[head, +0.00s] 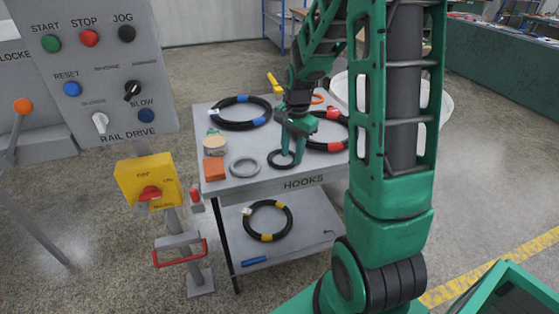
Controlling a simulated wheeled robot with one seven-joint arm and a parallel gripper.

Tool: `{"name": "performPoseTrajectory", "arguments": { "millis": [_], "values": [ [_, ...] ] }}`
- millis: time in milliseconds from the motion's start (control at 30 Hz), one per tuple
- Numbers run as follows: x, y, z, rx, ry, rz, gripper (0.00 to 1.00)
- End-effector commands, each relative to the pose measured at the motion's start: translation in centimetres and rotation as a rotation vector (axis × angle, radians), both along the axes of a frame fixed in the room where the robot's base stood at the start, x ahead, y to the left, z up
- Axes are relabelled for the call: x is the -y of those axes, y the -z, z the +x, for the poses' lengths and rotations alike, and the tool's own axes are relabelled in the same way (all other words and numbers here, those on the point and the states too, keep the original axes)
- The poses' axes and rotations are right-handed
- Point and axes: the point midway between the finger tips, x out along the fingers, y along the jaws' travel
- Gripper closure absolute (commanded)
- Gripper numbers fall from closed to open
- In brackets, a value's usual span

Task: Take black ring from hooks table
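The small black ring (271,163) lies on the top of the grey table marked HOOKS (262,190), near its front edge. My gripper (292,158) points down at the ring's right side. Its two green fingers look spread apart, with the ring's right part at or between the tips. I cannot tell whether they touch it. Part of the ring's right side is hidden by the fingers.
On the tabletop are a large black hose with blue bands (240,125), one with red bands (335,146), a grey ring (244,168), an orange block (214,171) and a tan roll (214,146). A yellow-banded hose (267,236) lies on the lower shelf. A yellow control box (146,180) stands left.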

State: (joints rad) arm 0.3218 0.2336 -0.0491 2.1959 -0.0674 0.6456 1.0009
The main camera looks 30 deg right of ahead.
Motion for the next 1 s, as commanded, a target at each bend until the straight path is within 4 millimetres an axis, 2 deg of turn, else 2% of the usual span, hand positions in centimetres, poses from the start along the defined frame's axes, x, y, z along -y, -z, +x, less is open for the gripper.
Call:
{"name": "performPoseTrajectory", "arguments": {
  "millis": [100,200,500,633,667,1000],
  "values": [
    [-0.2,1.7,0.2,-0.003,0.000,0.001,0.66],
    [-0.2,2.6,0.3,-0.002,0.000,0.000,0.66],
    [-0.1,2.9,0.3,0.000,0.000,0.000,0.66],
    [-0.1,2.9,0.3,0.000,0.000,0.000,0.97],
    [-0.1,2.9,0.3,0.000,0.000,0.000,1.00],
    [-0.1,2.8,0.3,0.000,0.000,0.000,1.00]
  ]
}}
